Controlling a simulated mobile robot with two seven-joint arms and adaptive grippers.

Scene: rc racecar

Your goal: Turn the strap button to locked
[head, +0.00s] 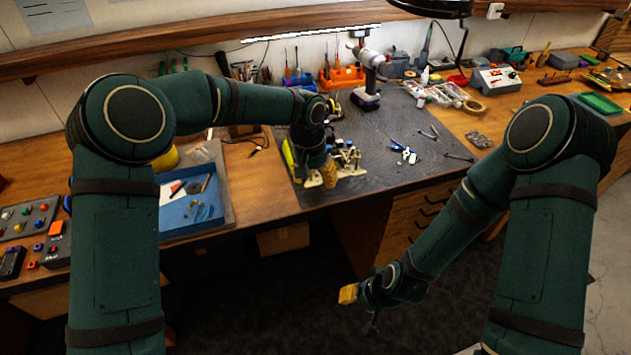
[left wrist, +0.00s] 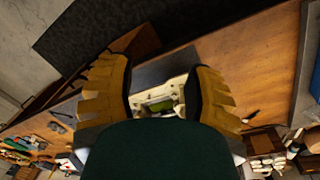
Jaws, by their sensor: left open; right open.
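The RC racecar (head: 349,158) stands near the front edge of the dark mat, partly hidden by my left gripper (head: 322,174). My left gripper points down at the car, with its yellow fingers open. In the left wrist view, the left gripper (left wrist: 157,72) has a finger on each side of the car's pale chassis (left wrist: 152,88), which holds a green block (left wrist: 160,104). I cannot tell whether the fingers touch the car. The strap button cannot be made out in either view; my wrist covers the lower part of the left wrist view. My right gripper (head: 350,294) is open and empty, low in front of the bench.
A blue tray (head: 200,222) sits to the left. An orange tool bin (head: 343,78) stands at the back.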

